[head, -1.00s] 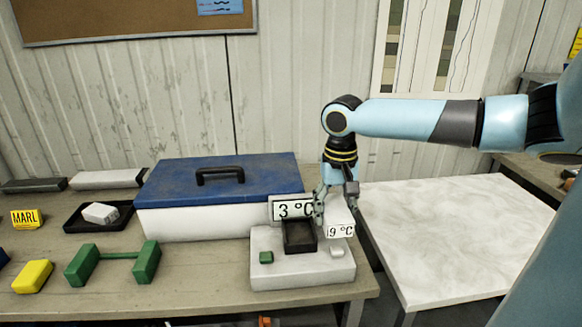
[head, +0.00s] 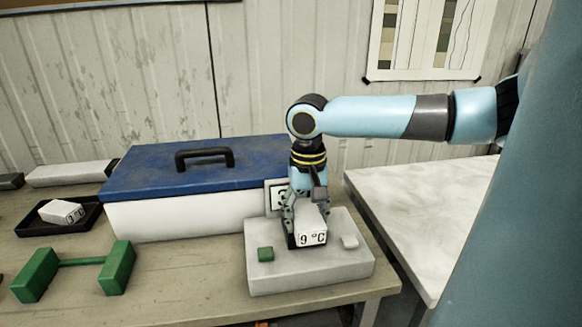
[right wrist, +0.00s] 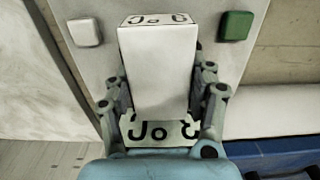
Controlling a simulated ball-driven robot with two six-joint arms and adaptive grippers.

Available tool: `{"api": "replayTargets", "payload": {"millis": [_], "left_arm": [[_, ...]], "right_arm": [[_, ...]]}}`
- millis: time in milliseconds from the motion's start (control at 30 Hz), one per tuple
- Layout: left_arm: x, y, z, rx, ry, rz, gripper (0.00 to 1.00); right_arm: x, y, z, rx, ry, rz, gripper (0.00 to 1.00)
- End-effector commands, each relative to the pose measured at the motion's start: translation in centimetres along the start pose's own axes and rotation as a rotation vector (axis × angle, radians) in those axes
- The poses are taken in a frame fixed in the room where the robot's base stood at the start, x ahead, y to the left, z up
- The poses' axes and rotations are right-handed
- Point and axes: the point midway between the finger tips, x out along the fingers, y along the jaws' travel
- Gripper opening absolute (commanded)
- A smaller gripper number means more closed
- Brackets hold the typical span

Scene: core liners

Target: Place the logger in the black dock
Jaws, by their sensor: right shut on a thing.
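The logger (head: 311,234) is a white block with a "9 °C" face. My right gripper (head: 305,209) is shut on it, with the fingers at its two sides; the right wrist view also shows the logger (right wrist: 157,75) between the fingers. My left gripper is not in view.
A "3 °C" sign (head: 275,196) stands behind the gripper, partly hidden. The base carries a green button (head: 265,254) and a white one (head: 349,242). A blue-lidded box (head: 150,215) stands behind left. A black tray (head: 30,231) holds another white block (head: 62,211).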

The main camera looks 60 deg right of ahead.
Motion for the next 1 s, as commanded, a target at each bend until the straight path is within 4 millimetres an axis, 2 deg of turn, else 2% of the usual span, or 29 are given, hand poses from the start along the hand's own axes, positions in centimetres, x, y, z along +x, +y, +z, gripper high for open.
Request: {"api": "replayTargets", "payload": {"millis": [167, 367, 400, 533, 833, 1000], "left_arm": [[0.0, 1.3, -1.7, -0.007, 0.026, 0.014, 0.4], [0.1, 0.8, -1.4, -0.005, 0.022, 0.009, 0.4], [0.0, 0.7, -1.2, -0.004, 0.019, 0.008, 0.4], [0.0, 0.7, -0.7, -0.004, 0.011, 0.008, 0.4], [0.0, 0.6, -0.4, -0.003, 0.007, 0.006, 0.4], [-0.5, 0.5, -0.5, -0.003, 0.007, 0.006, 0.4]], "right_arm": [[-0.1, 0.0, 0.0, 0.0, 0.001, 0.0, 0.21], [0.2, 0.0, 0.0, 0.001, 0.001, 0.0, 0.21], [0.2, 0.0, 0.0, 0.0, 0.001, 0.001, 0.61], [0.2, 0.0, 0.0, 0.0, 0.001, 0.001, 0.78], [0.1, 0.0, 0.0, 0.0, 0.001, 0.001, 0.79], [-2.0, 0.1, -0.1, -0.003, 0.004, 0.004, 0.79]]}}
